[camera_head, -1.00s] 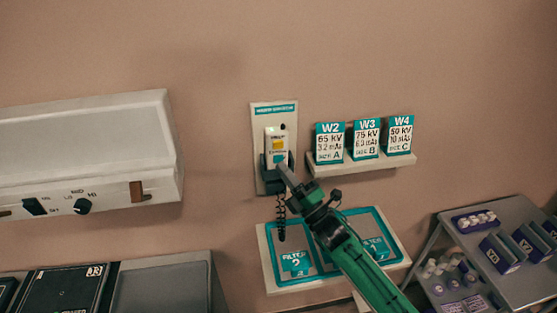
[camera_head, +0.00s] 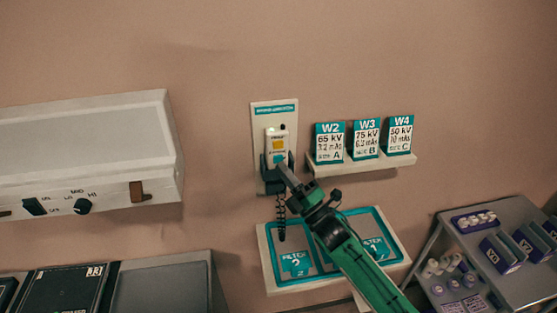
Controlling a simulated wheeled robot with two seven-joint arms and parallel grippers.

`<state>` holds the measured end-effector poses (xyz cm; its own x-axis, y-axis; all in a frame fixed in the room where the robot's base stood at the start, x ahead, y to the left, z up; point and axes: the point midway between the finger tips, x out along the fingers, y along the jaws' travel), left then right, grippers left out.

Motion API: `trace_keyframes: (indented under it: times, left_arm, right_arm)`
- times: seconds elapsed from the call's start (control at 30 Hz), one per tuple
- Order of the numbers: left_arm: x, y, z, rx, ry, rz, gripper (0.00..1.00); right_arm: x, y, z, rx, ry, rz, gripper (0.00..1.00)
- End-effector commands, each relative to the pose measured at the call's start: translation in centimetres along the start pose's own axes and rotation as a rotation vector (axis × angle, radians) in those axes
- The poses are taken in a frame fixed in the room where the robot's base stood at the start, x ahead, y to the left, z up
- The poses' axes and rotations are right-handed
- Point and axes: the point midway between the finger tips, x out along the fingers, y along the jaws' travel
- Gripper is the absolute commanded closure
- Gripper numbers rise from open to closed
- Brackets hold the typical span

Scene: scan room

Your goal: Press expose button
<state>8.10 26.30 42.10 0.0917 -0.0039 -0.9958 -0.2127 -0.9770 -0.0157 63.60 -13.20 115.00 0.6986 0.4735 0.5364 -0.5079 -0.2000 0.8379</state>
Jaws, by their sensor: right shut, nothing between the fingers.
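A white hand switch (camera_head: 277,141) with a yellow square and a teal button (camera_head: 279,158) sits in a dark holder on a wall plate (camera_head: 262,118). A coiled black cord (camera_head: 281,215) hangs below it. My right gripper (camera_head: 283,167) is shut and empty, its tip at the lower part of the switch by the teal button. I cannot tell whether the tip touches the button. The tip covers part of the switch's lower end. My left gripper is not in view.
A small shelf (camera_head: 330,171) with cards W2, W3 and W4 is right of the switch. A teal-edged filter tray (camera_head: 272,279) lies below. A white control box (camera_head: 90,150) is at left, a grey cart (camera_head: 530,280) at lower right.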

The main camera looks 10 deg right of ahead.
Motion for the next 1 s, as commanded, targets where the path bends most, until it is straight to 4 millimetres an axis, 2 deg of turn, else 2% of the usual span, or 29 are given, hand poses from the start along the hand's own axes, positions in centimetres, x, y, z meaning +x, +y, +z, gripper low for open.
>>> trace_keyframes:
  times: [1.0]
  left_arm:
    - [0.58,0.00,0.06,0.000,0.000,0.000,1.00]
  right_arm:
    - [0.63,-0.43,0.45,0.000,0.000,0.000,1.00]
